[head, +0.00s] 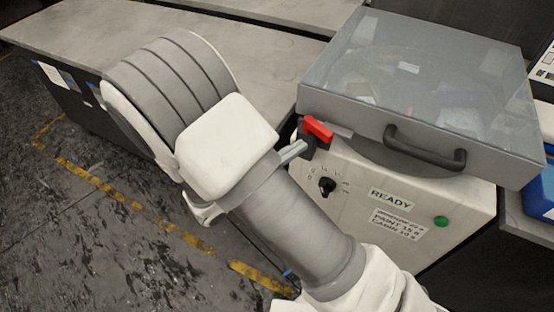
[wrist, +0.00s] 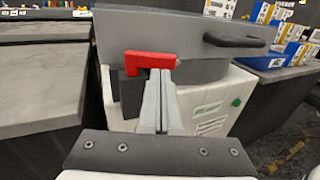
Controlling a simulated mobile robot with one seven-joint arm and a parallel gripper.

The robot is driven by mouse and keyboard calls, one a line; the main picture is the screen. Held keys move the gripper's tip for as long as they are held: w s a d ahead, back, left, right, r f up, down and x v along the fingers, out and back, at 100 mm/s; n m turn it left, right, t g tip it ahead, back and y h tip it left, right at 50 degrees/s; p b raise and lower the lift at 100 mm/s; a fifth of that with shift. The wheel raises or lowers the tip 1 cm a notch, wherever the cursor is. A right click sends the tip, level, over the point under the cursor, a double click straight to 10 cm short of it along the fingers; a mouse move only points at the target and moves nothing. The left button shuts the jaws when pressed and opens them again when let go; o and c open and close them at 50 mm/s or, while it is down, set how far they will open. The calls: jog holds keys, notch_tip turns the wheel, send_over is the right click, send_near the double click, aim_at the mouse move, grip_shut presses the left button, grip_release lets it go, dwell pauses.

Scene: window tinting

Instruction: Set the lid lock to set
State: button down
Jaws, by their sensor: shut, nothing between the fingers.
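The lid lock is a red lever (head: 318,129) on a dark block (head: 309,143) at the left front corner of the machine. In the wrist view the red lever (wrist: 150,59) lies roughly level, with its left end bent down over the dark block (wrist: 131,88). My gripper (head: 303,146) is shut and empty. Its fingertips are at the lock, just beside the block in the head view. In the wrist view the fingertips (wrist: 160,74) overlap the lower right of the lever; I cannot tell whether they touch it. The clear-topped lid (head: 420,75) is down.
The lid has a dark handle (head: 425,150). The machine's front (head: 365,235) has a black knob (head: 327,185), a READY label (head: 391,197) and a green button (head: 441,221). A grey table (head: 262,55) stands to the left, and a blue bin (head: 541,195) is at the right.

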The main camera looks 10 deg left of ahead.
aim_at(319, 133)
jog(key=shift+x, duration=2.35)
